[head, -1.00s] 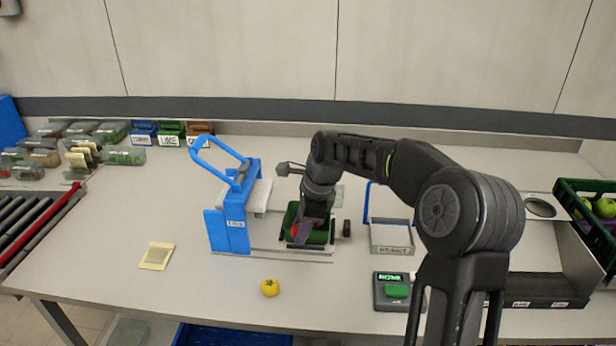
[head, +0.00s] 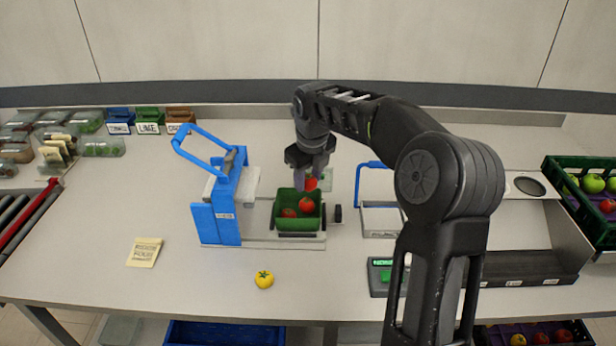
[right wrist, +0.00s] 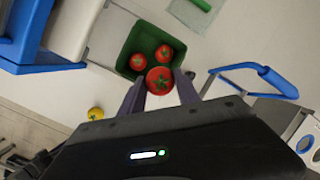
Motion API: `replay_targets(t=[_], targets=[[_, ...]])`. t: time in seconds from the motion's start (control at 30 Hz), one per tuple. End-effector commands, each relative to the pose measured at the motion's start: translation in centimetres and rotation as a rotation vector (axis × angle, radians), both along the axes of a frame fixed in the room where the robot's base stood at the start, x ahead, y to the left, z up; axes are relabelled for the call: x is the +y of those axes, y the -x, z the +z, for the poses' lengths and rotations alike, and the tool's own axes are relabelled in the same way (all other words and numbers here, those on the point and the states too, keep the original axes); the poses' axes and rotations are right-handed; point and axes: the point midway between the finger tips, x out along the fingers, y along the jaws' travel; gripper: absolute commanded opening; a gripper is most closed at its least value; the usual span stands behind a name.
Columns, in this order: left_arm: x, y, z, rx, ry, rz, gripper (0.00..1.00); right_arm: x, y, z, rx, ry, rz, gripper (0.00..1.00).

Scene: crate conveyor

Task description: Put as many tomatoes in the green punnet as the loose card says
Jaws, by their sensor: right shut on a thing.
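The green punnet (head: 298,225) stands on the blue-framed station with two red tomatoes, (head: 289,213) and (head: 306,204), inside. My right gripper (head: 309,184) is above the back of the punnet, shut on a third red tomato (head: 311,183). In the right wrist view that tomato (right wrist: 160,81) sits between the fingers, with the punnet (right wrist: 124,45) and its two tomatoes beyond. A loose card (head: 145,252) lies on the table at the left; its writing is too small to read. My left gripper is not in view.
A yellow tomato (head: 264,279) lies on the bench in front. The blue lever frame (head: 226,210) stands left of the punnet; a small white tray with a blue handle (head: 381,221) is at its right. A green crate (head: 592,215) of produce is far right.

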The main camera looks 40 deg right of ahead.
Motion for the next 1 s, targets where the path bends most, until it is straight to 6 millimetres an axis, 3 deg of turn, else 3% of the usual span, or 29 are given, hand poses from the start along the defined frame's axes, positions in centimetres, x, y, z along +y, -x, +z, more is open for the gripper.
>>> replay_targets(t=[0.27,0.7,1.0], targets=[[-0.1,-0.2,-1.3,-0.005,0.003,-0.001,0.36,0.0,0.1,-2.2,0.003,0.000,0.000,0.00],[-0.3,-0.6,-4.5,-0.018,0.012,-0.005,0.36,0.0,0.0,-7.5,0.000,-0.001,0.001,0.00],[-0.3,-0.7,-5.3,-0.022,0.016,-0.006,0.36,0.0,0.0,-8.5,0.000,-0.001,0.001,0.00]])
